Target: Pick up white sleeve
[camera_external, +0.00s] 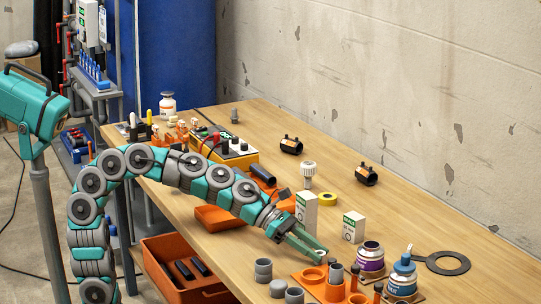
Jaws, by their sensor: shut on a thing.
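My gripper (316,253) reaches down from the left over the front part of the workbench. Its green fingers are shut on a small pale, ring-like piece at their tips, which looks like the white sleeve (321,252). Most of this piece is hidden by the fingers. The fingertips are just above and behind an orange holder (309,275). I cannot tell whether the sleeve touches anything below.
Grey sleeves (263,267) stand left of the holder. A purple-labelled can (371,257) and a blue-topped bottle (403,276) stand to its right. White boxes (353,228) stand behind.

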